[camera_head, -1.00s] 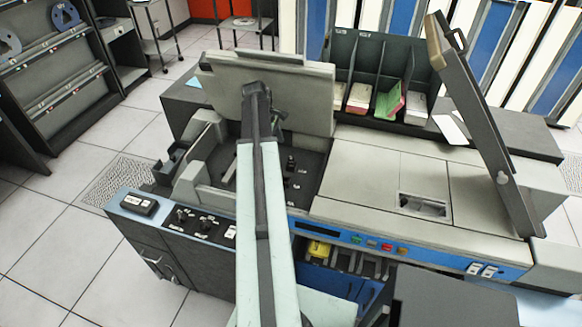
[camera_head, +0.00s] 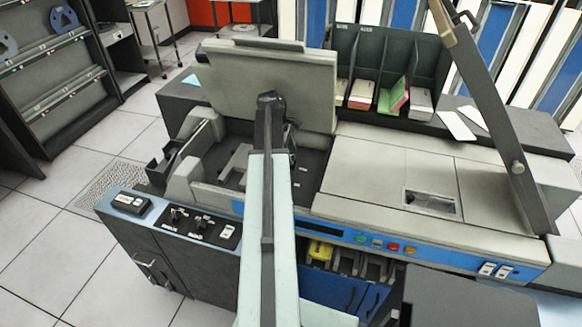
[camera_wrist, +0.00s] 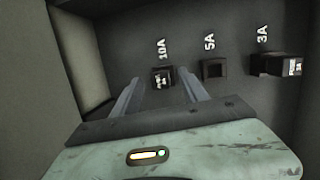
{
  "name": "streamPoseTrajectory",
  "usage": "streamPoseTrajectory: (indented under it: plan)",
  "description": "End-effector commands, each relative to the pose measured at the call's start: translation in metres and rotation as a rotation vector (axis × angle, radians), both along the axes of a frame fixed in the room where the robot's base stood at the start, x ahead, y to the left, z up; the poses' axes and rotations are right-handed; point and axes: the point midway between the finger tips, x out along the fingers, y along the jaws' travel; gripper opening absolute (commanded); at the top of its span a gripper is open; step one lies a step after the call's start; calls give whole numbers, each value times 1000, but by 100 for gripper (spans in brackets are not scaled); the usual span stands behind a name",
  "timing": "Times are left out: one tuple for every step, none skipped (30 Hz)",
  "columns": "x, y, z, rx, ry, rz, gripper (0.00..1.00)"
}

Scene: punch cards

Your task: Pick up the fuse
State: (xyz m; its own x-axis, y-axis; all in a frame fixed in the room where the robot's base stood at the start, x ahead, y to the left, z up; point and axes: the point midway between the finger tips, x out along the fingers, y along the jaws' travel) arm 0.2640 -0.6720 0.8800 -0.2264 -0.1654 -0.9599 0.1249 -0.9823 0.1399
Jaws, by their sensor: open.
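In the wrist view, a dark fuse (camera_wrist: 162,77) with a small white label sits in the panel under the "10A" marking. Another dark fuse (camera_wrist: 276,65) with a white label sticks out under "3A". The square socket (camera_wrist: 214,69) under "5A" looks empty. My gripper (camera_wrist: 160,85) is open, its two fingers pointing at the panel with the 10A fuse between their tips in the picture. I cannot tell whether they touch it. In the head view my arm hides the gripper and the fuses.
The panel lies inside a dark recess of the machine, with a wall (camera_wrist: 75,55) close on the left. In the head view, a raised lid (camera_head: 270,75) stands behind my arm. Card bins (camera_head: 385,75) stand behind the machine, and a tilted panel (camera_head: 490,110) stands at right.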

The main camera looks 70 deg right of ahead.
Motion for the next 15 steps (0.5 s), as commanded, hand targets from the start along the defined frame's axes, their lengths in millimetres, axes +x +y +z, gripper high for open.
streamPoseTrajectory:
  plan:
    - [-1,0,-5,0,0,0,51]
    - [-1,-1,-4,0,0,0,51]
    - [0,0,-2,0,0,0,51]
    - [0,0,-2,0,0,0,51]
    - [0,0,-2,0,0,0,51]
    - [0,0,-1,0,0,0,51]
    - [0,0,-1,0,0,1,43]
    - [0,0,-1,0,0,1,35]
    - [0,0,-1,0,0,1,23]
    - [0,0,-1,0,0,1,15]
    - [0,0,-1,0,0,1,7]
    - [0,0,-1,0,0,1,0]
    - [0,0,-1,0,0,1,0]
    - [0,0,-1,0,0,1,0]
    - [0,0,-1,0,0,1,0]
